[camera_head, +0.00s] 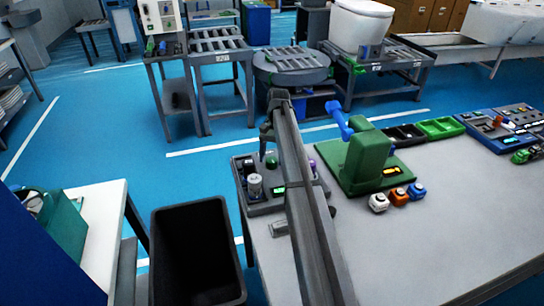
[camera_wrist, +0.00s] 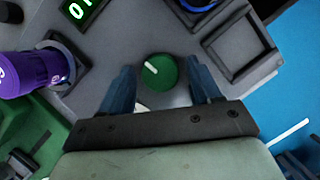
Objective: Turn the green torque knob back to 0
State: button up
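The green torque knob (camera_wrist: 160,72) is round with a white pointer mark, which lies toward its left side in the wrist view. My gripper (camera_wrist: 161,84) is open, with one finger on each side of the knob and a gap to both. Whether the fingertips are level with the knob is unclear. In the head view the knob (camera_head: 271,162) sits on a grey control box (camera_head: 262,209), with my gripper (camera_head: 267,140) close to it. A small display with green digits (camera_wrist: 80,9) is cut off at the wrist view's top edge.
A purple cylinder (camera_wrist: 30,74) stands close to the left finger. A silver-topped cylinder (camera_head: 254,186) stands on the box's left. A green fixture with a blue lever (camera_head: 365,160) is right of my arm. A black bin (camera_head: 195,255) stands left of the table.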

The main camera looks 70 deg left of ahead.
aim_at(272, 157)
jog(key=shift+o, duration=0.4)
jog(key=shift+a+r, duration=0.1)
jog(key=shift+r, duration=0.05)
jog(key=shift+w+a+r, duration=0.2)
jog(key=shift+r, duration=0.3)
jog(key=shift+w+a+r, duration=0.4)
jog(key=shift+a+r, duration=0.35)
jog(key=w+a, duration=0.6)
jog(key=a, duration=0.3)
jog(key=shift+s, duration=0.1)
